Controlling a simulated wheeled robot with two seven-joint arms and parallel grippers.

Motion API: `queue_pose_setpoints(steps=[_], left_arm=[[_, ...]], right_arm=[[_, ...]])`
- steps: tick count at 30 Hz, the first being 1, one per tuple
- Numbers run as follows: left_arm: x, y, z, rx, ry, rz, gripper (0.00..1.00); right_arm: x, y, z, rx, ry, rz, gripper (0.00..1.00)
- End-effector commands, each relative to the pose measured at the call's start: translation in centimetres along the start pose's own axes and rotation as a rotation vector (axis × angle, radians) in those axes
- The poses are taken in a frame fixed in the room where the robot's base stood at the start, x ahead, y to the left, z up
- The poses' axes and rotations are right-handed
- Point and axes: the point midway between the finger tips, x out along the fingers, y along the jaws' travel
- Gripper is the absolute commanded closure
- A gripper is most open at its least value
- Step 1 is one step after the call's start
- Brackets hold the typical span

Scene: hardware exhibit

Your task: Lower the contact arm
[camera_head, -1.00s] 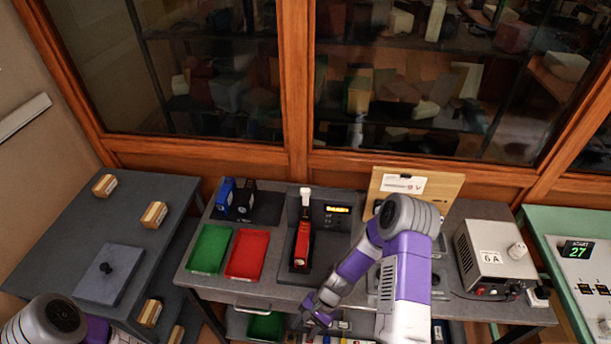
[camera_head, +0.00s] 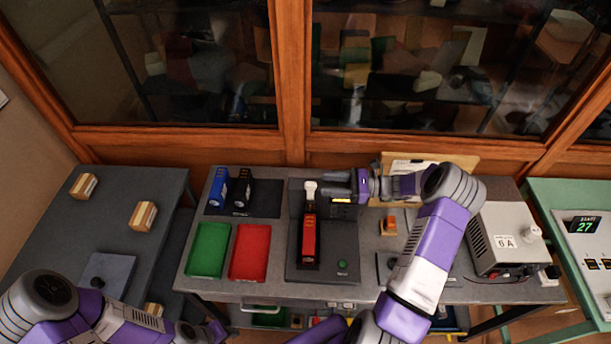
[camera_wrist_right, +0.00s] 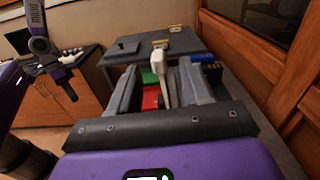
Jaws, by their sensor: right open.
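The contact arm (camera_head: 310,193) is a light lever with a white knob on the dark test stand (camera_head: 330,264). A red block (camera_head: 308,240) sits in the stand below it. My right gripper (camera_head: 337,185) reaches in from the right, its fingers close to the knob. In the right wrist view my right gripper (camera_wrist_right: 162,92) is open, and the contact arm (camera_wrist_right: 161,68) stands between its spread fingers, not clamped. My left arm lies at the lower left of the head view; its fingers cannot be made out.
Green (camera_head: 208,250) and red trays (camera_head: 250,252) lie left of the stand; blue (camera_head: 219,188) and black blocks (camera_head: 242,188) stand behind them. A power supply (camera_head: 500,240) is at right. The glazed cabinet (camera_head: 230,143) closes off the back.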

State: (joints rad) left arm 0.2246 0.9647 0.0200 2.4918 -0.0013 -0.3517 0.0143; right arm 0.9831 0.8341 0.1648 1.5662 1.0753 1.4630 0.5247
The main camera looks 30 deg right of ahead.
Motion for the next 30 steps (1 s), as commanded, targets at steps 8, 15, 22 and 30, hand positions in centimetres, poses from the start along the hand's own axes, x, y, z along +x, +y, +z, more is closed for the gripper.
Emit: queue_pose_setpoints(steps=[8, 15, 22, 30], left_arm=[[-0.9, 0.3, 0.0, 0.0, 0.002, 0.0, 0.57], [-1.1, 0.4, 0.0, 0.0, 0.002, 0.0, 0.57], [-1.1, 0.4, 0.0, 0.0, 0.002, 0.0, 0.57], [-1.1, 0.4, 0.0, 0.0, 0.002, 0.0, 0.57]], right_arm=[[4.7, 0.1, 0.2, 0.0, -0.002, 0.005, 0.52], [6.2, 0.1, 0.0, 0.0, 0.0, 0.003, 0.52], [6.3, 0.1, 0.0, -0.001, 0.0, 0.003, 0.52], [6.2, 0.1, 0.0, -0.001, 0.0, 0.003, 0.94]])
